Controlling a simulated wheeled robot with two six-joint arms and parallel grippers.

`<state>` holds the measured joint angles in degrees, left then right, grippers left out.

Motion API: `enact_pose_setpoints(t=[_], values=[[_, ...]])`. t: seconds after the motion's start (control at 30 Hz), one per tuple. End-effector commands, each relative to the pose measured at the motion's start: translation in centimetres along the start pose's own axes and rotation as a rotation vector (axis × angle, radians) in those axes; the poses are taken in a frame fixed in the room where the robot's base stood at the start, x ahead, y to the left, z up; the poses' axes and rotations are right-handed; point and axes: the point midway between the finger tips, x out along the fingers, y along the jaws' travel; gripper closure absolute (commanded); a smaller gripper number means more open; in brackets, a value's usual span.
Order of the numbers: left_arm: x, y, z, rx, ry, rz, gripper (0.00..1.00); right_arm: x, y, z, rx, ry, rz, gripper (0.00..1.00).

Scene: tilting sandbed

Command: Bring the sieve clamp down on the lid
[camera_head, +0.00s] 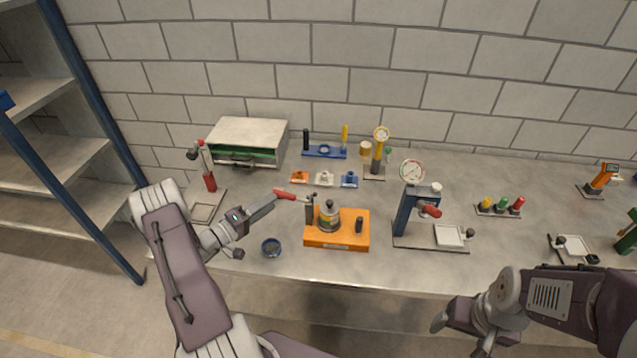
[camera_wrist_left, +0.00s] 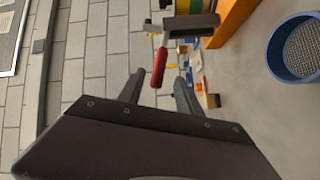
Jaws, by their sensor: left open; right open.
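The sieve clamp's red handle (camera_head: 285,194) sticks out to the left of a dark upright post on the orange base (camera_head: 318,241). Beside the post stands the round sieve stack with its grey knobbed lid (camera_head: 329,209); the lever does not appear to lie across the lid. My left gripper (camera_head: 272,201) is open at the handle's outer end. In the left wrist view the red handle (camera_wrist_left: 159,67) shows between the spread fingertips (camera_wrist_left: 157,82); I cannot tell if they touch it. My right gripper (camera_head: 462,332) is open and empty at the bottom right, off the table's front edge.
A blue press (camera_head: 405,213) stands to the right. Small coloured blocks (camera_head: 324,179) lie behind. The front right tabletop is partly clear.

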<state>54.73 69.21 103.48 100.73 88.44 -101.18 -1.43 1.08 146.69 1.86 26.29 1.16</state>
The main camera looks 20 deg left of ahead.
Motion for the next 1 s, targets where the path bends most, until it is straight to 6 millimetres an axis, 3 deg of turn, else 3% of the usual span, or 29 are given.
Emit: enact_pose_setpoints(t=[0.17,0.6,0.93,1.0], values=[[0.4,0.1,-0.3,0.009,0.011,0.003,0.59,-0.3,0.0,0.0,0.0,0.0,0.0,0.19],[8.3,0.2,-0.2,0.006,0.006,0.003,0.59,-3.2,-0.1,-0.3,0.0,0.0,0.0,0.19],[9.1,-0.1,-0.2,0.005,0.008,0.001,0.59,-3.3,-0.1,-0.3,0.0,0.0,0.0,0.19],[9.1,-0.1,-0.2,0.005,0.007,0.001,0.75,-3.3,-0.1,-0.3,0.0,0.0,0.0,0.19]])
